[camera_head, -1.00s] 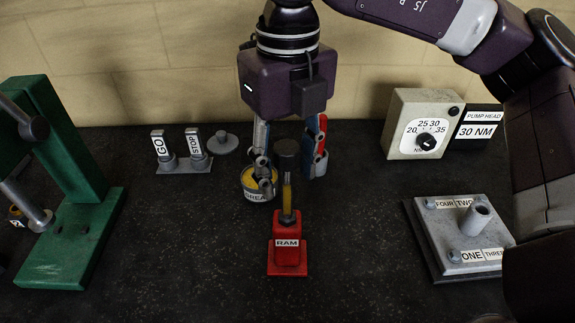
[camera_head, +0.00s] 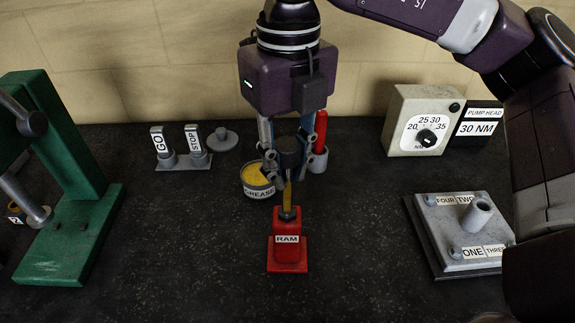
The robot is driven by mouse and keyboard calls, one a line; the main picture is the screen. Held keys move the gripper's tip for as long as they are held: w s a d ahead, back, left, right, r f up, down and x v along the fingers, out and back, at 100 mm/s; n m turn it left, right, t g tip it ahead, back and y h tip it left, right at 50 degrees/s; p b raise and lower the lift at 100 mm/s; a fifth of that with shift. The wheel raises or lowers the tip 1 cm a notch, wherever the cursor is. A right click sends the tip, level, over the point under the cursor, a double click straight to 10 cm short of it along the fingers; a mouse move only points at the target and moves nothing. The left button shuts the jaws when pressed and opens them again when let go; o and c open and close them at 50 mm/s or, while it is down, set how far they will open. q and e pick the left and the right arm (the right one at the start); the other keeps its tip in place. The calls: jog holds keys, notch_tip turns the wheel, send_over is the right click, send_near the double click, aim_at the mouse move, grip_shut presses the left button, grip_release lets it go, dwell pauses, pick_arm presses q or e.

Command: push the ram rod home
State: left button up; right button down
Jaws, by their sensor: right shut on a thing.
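The ram is a red block (camera_head: 287,255) labelled RAM, standing on the table in the middle. The ram rod (camera_head: 288,193) stands upright out of its top, with a yellowish shaft and a dark round head. A length of the shaft shows above the block. My right gripper (camera_head: 288,150) comes down from above and is shut on the ram rod at its dark head. The head and the fingers partly hide each other. My left gripper is not in view.
A yellow grease pot (camera_head: 257,176) stands close behind left of the rod. A red-handled tool (camera_head: 320,132) stands behind right. A green press (camera_head: 75,200) is at left, GO and STOP levers (camera_head: 182,150) behind. A grey plate fixture (camera_head: 450,235) and dial box (camera_head: 423,125) are at right.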

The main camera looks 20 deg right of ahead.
aim_at(287, 141)
notch_tip(287, 141, down, 5)
jog(key=b, duration=0.3)
jog(key=shift+r, duration=0.35)
jog(key=c, duration=1.6)
grip_release()
jog(key=shift+r, duration=0.15)
notch_tip(287, 141, up, 12)
jog(key=shift+f, duration=0.1)
jog(key=shift+o, duration=0.3)
